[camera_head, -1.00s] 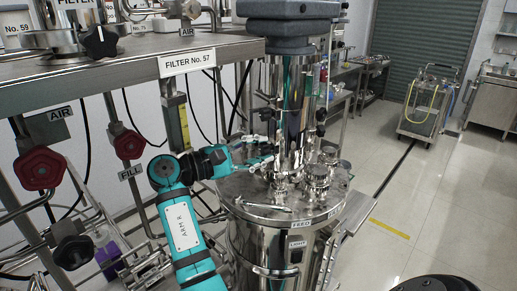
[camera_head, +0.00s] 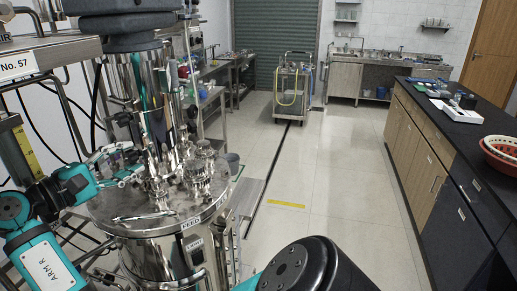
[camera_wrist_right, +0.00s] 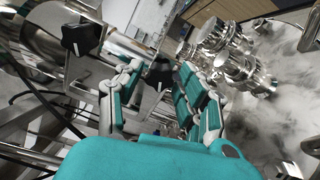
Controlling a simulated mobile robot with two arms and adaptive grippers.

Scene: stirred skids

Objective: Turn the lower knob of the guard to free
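My right gripper (camera_head: 128,170), on the arm marked ARM R, is at the left rim of the steel vessel's lid (camera_head: 150,212). In the right wrist view my right gripper (camera_wrist_right: 158,72) has its two teal-padded fingers spread apart. One black knob (camera_wrist_right: 160,72) shows in the gap between the fingertips; I cannot tell its distance, and I see no contact. Another black knob (camera_wrist_right: 84,38) is outside the left finger, at upper left. I cannot tell which one is the guard's lower knob, nor read its setting. My left gripper is not in view.
Shiny fittings (camera_wrist_right: 235,62) stand close to the right finger in the wrist view. A steel column (camera_head: 150,95) rises from the lid. A dark-topped counter (camera_head: 465,122) is at right.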

